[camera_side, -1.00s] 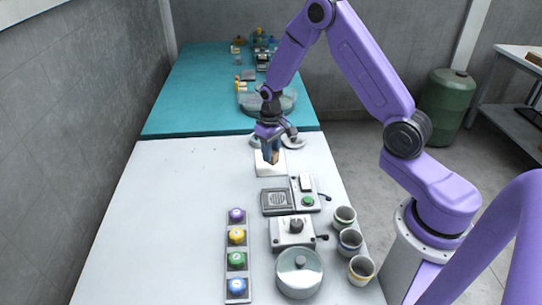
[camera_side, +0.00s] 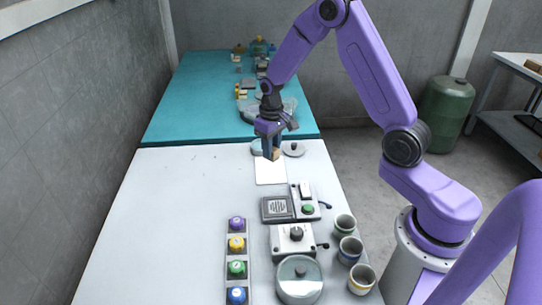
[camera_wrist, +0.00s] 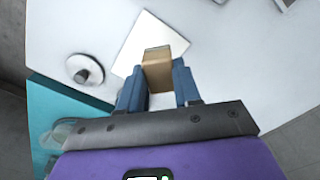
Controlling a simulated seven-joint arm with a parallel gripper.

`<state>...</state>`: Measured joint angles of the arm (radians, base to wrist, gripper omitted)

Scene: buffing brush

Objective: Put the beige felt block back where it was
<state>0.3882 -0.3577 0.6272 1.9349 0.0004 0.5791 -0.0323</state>
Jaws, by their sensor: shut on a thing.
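My gripper (camera_side: 271,148) is above the far part of the white table, over a white square plate (camera_side: 270,176). It is shut on the beige felt block (camera_wrist: 157,72), which sits between the two blue fingers in the wrist view. In the side view only a small part of the block (camera_side: 276,154) shows, the rest hidden by the fingers. The white square also shows in the wrist view (camera_wrist: 148,35), behind the block. I cannot tell exactly how high the block is above it.
A round grey lid with a knob (camera_side: 293,149) lies close to the right of the gripper. Nearer are a speaker box (camera_side: 277,208), a knob box (camera_side: 292,239), a pot (camera_side: 299,280), several cups (camera_side: 350,249) and a strip of coloured buttons (camera_side: 237,268). The table's left side (camera_side: 165,220) is clear.

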